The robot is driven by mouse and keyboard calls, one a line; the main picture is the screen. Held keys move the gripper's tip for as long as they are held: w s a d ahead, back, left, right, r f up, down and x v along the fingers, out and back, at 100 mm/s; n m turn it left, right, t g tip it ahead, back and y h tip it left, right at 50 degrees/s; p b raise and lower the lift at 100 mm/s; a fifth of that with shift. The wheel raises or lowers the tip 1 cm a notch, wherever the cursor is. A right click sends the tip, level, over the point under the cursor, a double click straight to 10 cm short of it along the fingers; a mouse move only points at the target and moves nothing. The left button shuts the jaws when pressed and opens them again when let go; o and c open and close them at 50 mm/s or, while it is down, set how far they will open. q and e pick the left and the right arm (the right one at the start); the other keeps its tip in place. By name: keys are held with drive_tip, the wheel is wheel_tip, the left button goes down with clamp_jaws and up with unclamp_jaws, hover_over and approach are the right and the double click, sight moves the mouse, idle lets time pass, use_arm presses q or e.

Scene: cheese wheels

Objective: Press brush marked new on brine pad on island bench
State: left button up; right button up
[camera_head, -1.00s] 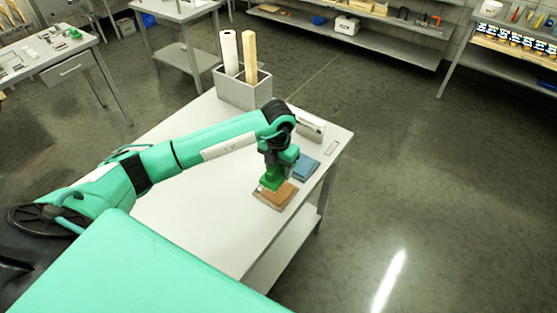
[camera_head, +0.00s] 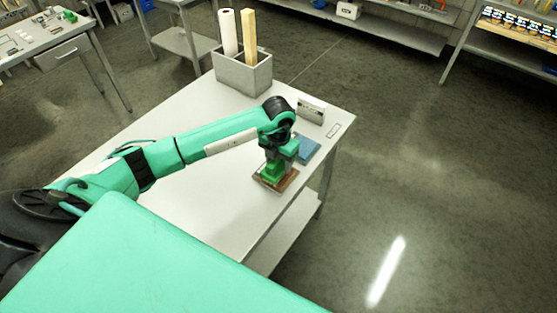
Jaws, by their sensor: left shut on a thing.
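My left gripper (camera_head: 277,156) points down over the front right part of the island bench (camera_head: 212,183). It is shut on a green block-like thing, seemingly the brush (camera_head: 272,171), whose marking I cannot read. The brush is over a brown pad (camera_head: 290,183) and appears to touch it; the contact is partly hidden by the brush and gripper. A blue pad (camera_head: 309,149) lies just behind, to the right. I cannot read which pad is brine. My right gripper is not in view.
A grey bin (camera_head: 243,76) holding a white roll (camera_head: 228,32) and a pale wooden block (camera_head: 250,37) stands at the bench's back. A small white box (camera_head: 312,109) stands behind the blue pad. The bench's middle is clear. Floor lies open to the right.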

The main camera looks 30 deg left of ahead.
use_arm(q)
drive_tip(key=shift+s+f+b, duration=0.1)
drive_tip(key=shift+f+b, duration=0.45)
drive_tip(key=shift+b, duration=0.1)
idle(2.0)
drive_tip(key=shift+r+p, duration=0.55)
drive_tip(key=shift+r, duration=0.35)
drive_tip(key=shift+r+p, duration=1.35)
drive_tip(key=shift+r, duration=1.35)
